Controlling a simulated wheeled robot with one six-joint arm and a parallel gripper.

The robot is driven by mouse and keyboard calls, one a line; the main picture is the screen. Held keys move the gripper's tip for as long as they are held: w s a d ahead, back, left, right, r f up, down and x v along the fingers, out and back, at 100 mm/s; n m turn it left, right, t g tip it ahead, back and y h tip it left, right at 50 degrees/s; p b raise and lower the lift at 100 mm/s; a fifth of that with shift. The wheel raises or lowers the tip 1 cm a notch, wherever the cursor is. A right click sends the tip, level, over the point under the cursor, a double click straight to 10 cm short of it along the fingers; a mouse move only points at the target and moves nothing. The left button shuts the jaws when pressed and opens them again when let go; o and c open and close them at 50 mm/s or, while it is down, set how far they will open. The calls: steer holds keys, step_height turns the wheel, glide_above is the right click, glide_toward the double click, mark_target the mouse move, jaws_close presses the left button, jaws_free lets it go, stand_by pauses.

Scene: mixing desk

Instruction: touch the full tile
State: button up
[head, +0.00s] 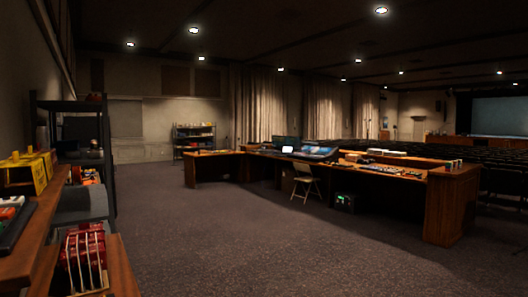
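I cannot make out a full tile anywhere in the head view. My gripper is not in view. The wooden mixing desk (455,205) stands at the centre right, some distance away across the carpet.
A folding chair (306,183) and a dark box with green lights (344,202) stand at the desk. Close on the left are wooden shelves (122,275) with a red item (84,258) and yellow boxes (25,172). The carpet (230,235) between is clear.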

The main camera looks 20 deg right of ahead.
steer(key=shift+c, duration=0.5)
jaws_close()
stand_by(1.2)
